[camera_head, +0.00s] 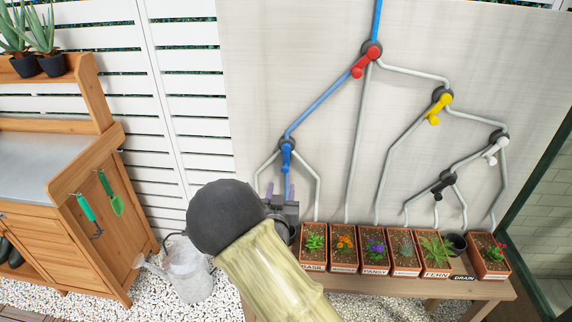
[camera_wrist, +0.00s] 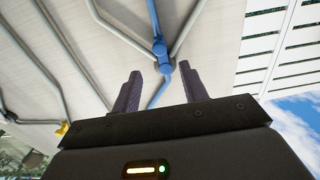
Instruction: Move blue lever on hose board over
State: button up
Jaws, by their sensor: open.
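In the head view the blue lever (camera_head: 286,158) hangs nearly straight down from a dark round joint on the hose board (camera_head: 240,75). A blue hose (camera_head: 322,103) meets this joint from the upper right, and two grey hoses leave it, down left and down right. In the wrist view, seen upside down, the blue lever (camera_wrist: 159,48) lies just beyond and between the two spread fingers of my gripper (camera_wrist: 164,82). I see no contact with the lever.
Red (camera_head: 366,60), yellow (camera_head: 438,107), white (camera_head: 496,149) and black (camera_head: 443,184) levers sit to the right. Below, labelled plant pots (camera_head: 375,258) line a wooden bench (camera_head: 430,291). A watering can (camera_head: 186,270) and potting table (camera_head: 45,162) stand left.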

aim_at(285, 170)
jog(key=w+p, duration=0.1)
jog(key=w, duration=1.1)
jog(key=shift+w+d+p, duration=0.15)
jog(key=shift+d+p, duration=0.05)
jog(key=shift+p, duration=0.2)
jog(key=shift+c, duration=0.4)
grip_shut()
